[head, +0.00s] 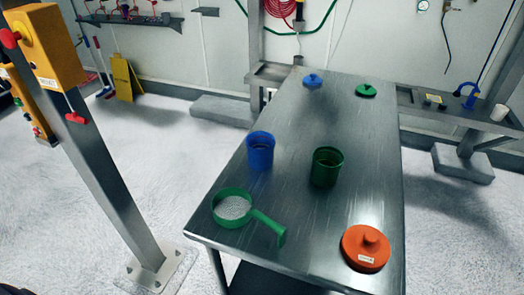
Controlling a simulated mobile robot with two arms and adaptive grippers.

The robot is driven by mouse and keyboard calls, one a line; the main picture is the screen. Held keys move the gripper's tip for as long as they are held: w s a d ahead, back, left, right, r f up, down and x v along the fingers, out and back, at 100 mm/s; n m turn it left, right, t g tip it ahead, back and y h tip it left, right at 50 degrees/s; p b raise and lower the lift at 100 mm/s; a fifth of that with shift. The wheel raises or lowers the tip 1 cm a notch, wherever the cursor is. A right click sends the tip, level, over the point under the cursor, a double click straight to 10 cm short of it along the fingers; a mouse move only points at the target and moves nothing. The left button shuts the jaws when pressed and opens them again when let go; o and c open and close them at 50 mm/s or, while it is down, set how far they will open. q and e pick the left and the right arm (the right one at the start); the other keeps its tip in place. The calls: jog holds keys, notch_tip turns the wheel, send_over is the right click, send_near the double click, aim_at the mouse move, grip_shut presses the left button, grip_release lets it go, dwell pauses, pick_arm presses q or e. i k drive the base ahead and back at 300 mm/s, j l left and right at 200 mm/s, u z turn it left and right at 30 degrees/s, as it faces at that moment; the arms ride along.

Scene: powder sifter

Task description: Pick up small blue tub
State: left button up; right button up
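A small blue tub (260,152) stands upright on the metal table (300,225), near its left edge. Its top looks open, and I cannot tell what is inside. A blue lid (313,80) with a knob lies apart from it at the far end of the table. Neither of my grippers shows in the head view, and nothing touches the tub.
A green sifter (232,208) with pale powder and a handle lies in front of the tub. A dark green tub (326,167) stands to the right. An orange lid (366,247) is at the near right, a green lid (366,90) far right. A metal post (118,190) stands left.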

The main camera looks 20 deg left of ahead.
aim_at(260, 145)
jog(key=j+z, duration=0.35)
jog(key=j, duration=0.45)
jog(key=k+j+z, duration=0.1)
jog(key=j, duration=0.25)
jog(key=k+j+z, duration=0.1)
jog(key=k+j, duration=0.3)
jog(key=j, duration=0.15)
